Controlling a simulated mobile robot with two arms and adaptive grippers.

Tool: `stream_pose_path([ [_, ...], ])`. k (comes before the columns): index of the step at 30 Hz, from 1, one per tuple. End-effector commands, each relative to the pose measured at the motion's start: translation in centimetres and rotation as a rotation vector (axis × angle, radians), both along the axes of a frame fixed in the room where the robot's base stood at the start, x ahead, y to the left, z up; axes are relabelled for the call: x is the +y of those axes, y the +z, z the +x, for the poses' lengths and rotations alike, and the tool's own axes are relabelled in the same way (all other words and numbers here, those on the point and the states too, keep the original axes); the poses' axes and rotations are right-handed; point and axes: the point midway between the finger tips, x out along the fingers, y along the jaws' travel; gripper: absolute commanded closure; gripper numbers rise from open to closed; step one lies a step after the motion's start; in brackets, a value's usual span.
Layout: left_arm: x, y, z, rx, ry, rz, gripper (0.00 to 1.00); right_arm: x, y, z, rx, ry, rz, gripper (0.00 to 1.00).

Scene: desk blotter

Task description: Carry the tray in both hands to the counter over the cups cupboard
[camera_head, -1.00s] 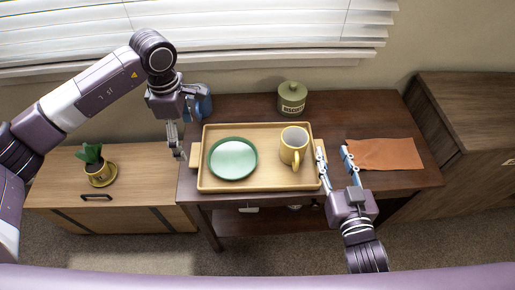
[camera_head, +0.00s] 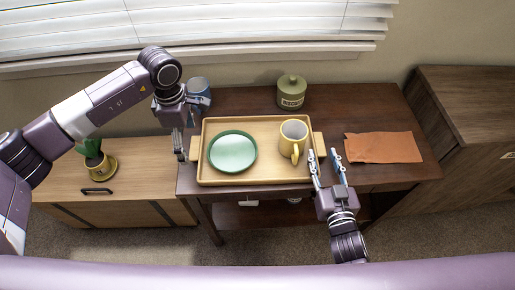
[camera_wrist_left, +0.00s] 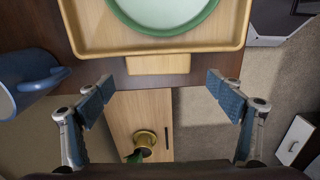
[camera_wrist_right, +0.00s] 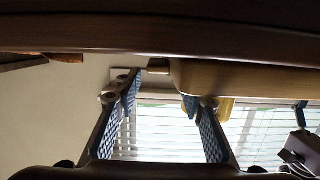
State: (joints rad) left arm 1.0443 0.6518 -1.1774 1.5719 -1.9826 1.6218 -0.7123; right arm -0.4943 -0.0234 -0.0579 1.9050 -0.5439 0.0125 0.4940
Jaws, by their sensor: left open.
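The light wooden tray (camera_head: 265,178) lies on the dark table with a green plate (camera_head: 233,151) and a yellow mug (camera_head: 292,139) on it. My left gripper (camera_head: 180,146) is open at the tray's left end. In the left wrist view the tray's left handle (camera_wrist_left: 158,65) lies between and beyond the open fingers, apart from them. My right gripper (camera_head: 325,156) is open at the tray's right end, its fingers on either side of the right handle (camera_head: 319,143). In the right wrist view the tray (camera_wrist_right: 240,78) shows above the open fingers; contact cannot be told.
A blue mug (camera_head: 199,88) stands behind my left gripper, close to it. A green lidded jar (camera_head: 291,93) stands at the back. An orange cloth (camera_head: 383,147) lies on the right of the dark table (camera_head: 390,105). A lower light cabinet (camera_head: 130,190) with a potted plant (camera_head: 97,163) is at left.

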Motion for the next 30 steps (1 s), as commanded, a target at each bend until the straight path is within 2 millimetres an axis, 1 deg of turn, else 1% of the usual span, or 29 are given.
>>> stream_pose_path([
  [1, -0.1, -0.5, -0.1, 0.002, 0.0, 0.0, 0.15, 0.1, -0.2, 1.0, 0.0, 0.001, 0.0, 0.64],
  [3, -0.1, -1.1, -0.1, 0.002, -0.001, -0.001, 0.15, 0.1, -0.3, 2.1, 0.0, 0.0, 0.0, 0.64],
  [6, 0.0, -1.8, 0.0, 0.001, 0.0, 0.0, 0.15, 0.2, -0.5, 3.3, 0.001, 0.0, -0.001, 0.64],
  [9, 0.0, -2.2, 0.0, 0.0, -0.001, 0.0, 0.15, 0.2, -0.6, 4.1, 0.001, 0.0, 0.0, 0.64],
  [13, 0.0, -2.4, 0.0, 0.0, -0.001, -0.001, 0.15, 0.2, -0.8, 4.6, 0.003, 0.0, 0.001, 0.64],
  [21, 0.0, -2.5, 0.0, 0.0, -0.001, -0.001, 0.15, 0.2, -0.8, 4.6, 0.003, 0.0, 0.001, 0.64],
  [23, 0.0, -2.5, 0.0, 0.0, -0.001, -0.001, 0.2, 0.2, -0.8, 4.6, 0.003, 0.0, 0.001, 0.69],
  [30, 0.0, -2.4, 0.0, 0.0, -0.001, -0.001, 0.46, 0.2, -0.8, 4.6, 0.003, 0.0, 0.0, 0.95],
])
